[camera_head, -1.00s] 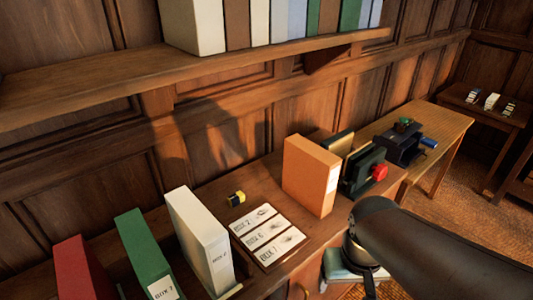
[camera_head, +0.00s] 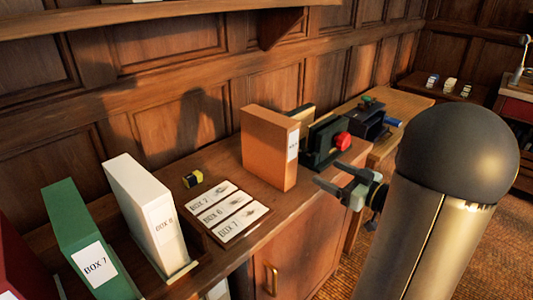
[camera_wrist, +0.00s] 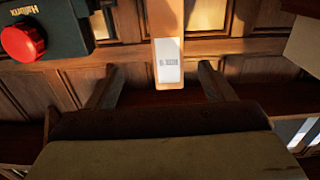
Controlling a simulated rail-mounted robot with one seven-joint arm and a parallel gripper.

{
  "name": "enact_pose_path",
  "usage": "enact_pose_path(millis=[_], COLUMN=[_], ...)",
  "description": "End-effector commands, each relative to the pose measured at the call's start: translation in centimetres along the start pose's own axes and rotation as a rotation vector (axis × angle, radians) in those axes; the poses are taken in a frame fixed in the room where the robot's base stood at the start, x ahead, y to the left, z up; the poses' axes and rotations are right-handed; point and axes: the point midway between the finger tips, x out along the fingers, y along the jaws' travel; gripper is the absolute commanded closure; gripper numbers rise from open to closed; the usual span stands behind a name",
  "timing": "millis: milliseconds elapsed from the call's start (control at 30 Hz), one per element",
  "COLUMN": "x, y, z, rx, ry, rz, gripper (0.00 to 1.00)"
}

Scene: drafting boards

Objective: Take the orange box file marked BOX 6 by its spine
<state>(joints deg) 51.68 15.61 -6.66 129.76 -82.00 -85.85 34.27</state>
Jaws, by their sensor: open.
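The orange box file (camera_head: 268,150) stands upright on the wooden cabinet top, its narrow spine with a white label facing the room. The label's print is too small to read surely. In the wrist view, the orange spine (camera_wrist: 168,22) and label hang in the upper middle, between the two fingers as seen but beyond them. My gripper (camera_head: 336,182) is open and empty in front of the cabinet, to the right of the box file and apart from it. In the wrist view, the open fingers (camera_wrist: 158,86) point toward the spine.
A dark green device with a red knob (camera_head: 342,141) stands close right of the box file; it shows upper left in the wrist view (camera_wrist: 22,42).

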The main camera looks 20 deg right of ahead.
Motion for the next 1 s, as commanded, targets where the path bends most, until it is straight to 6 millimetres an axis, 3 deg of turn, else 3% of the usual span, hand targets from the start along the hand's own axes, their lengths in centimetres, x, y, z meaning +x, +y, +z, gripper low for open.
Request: enact_pose_path(millis=[167, 400, 600, 867, 1000], x=[2.1, 7.5, 10.9, 12.3, 14.0], y=[-0.4, -0.5, -0.5, -0.6, -1.1], z=[-0.1, -0.2, -0.2, -0.1, 0.1], rx=[0.010, 0.008, 0.007, 0.007, 0.008], ry=[0.012, 0.012, 0.011, 0.011, 0.012], rz=[-0.024, -0.022, -0.020, -0.018, -0.021], gripper=[0.25, 0.25, 0.25, 0.25, 0.25])
